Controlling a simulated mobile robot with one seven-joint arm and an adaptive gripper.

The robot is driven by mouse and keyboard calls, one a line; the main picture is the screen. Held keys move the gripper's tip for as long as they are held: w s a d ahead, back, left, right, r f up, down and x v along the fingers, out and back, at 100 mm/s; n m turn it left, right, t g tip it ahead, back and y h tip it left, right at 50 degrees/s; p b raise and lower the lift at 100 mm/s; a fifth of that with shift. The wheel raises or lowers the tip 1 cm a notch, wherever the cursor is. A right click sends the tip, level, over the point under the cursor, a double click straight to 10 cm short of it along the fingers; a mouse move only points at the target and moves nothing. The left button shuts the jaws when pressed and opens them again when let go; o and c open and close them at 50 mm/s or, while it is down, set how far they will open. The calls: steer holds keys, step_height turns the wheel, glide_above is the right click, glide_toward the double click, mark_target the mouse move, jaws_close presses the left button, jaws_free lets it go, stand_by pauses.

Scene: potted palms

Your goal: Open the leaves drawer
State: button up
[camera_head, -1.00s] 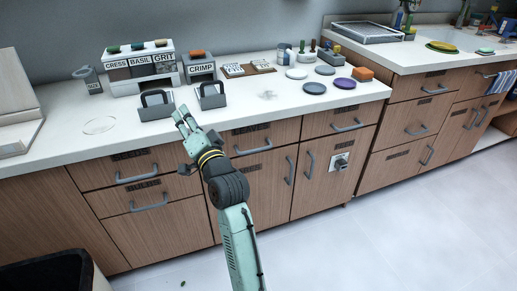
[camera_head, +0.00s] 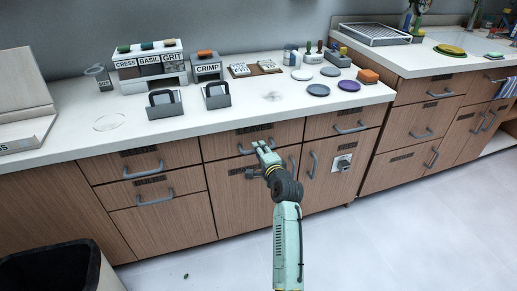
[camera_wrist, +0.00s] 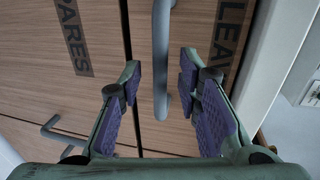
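The leaves drawer (camera_head: 225,145) is the wide wooden top drawer in the middle of the near counter, and it looks shut. In the wrist view its partly visible "LEAV" label (camera_wrist: 230,35) shows at right, turned sideways. Its grey bar handle (camera_wrist: 161,60) runs up and down between my fingers in that view. In the head view my gripper (camera_head: 263,152) is in front of this drawer and hides part of the handle. My gripper (camera_wrist: 160,85) is open in the wrist view, with a finger on each side of the handle and gaps showing.
A cupboard with a "SPARES" label (camera_wrist: 70,38) and its own handle (camera_wrist: 62,137) lies below the drawer. The white countertop (camera_head: 235,112) above holds stands, dishes and pots. A dark bin (camera_head: 50,275) stands at lower left. The floor at right is clear.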

steer(key=shift+x, duration=1)
jaws_close()
